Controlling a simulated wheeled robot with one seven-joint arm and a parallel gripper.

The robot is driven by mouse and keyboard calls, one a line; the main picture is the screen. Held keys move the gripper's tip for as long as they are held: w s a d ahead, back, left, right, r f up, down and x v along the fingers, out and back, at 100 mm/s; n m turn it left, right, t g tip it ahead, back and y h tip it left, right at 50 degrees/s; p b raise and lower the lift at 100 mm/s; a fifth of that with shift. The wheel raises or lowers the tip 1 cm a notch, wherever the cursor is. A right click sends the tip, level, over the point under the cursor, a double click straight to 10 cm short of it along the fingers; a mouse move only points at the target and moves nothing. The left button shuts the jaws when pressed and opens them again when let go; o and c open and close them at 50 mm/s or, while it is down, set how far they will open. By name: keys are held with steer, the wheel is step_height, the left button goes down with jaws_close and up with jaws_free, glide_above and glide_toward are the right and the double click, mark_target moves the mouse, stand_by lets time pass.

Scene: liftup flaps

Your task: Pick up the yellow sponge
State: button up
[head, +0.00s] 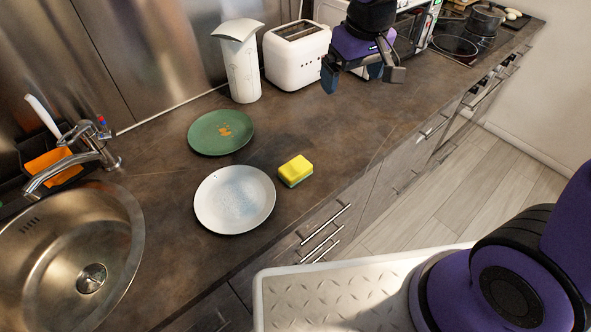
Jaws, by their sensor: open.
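The yellow sponge (296,168) with a green underside lies on the dark countertop, just right of a white plate (235,200). It lies flat and nothing covers it. My gripper (364,82) is open and empty. It hangs above the counter at the upper right, near the toaster and apart from the sponge. Its fingers are spread and point down.
A green plate (221,132) with food scraps lies behind the white plate. A white paper-towel holder (239,62) and a white toaster (296,55) stand along the back wall. A sink (66,255) with a faucet is at left. The counter between sponge and gripper is clear.

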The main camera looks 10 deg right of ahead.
steer(key=w+a+f+n+g, duration=0.1)
steer(key=w+a+f, duration=0.1)
steer(key=a+f, duration=0.5)
steer(key=n+g, duration=0.1)
steer(key=n, duration=0.1)
glide_above(295, 167)
step_height(295, 167, down, 9)
steer(key=f, duration=0.6)
steer(key=shift+a, duration=0.2)
steer(key=shift+d+f, duration=0.15)
steer(key=shift+f, duration=1.25)
steer(key=shift+d+f, duration=0.1)
steer(key=shift+f, duration=1.25)
steer(key=c, duration=0.8)
steer(key=shift+r, duration=0.1)
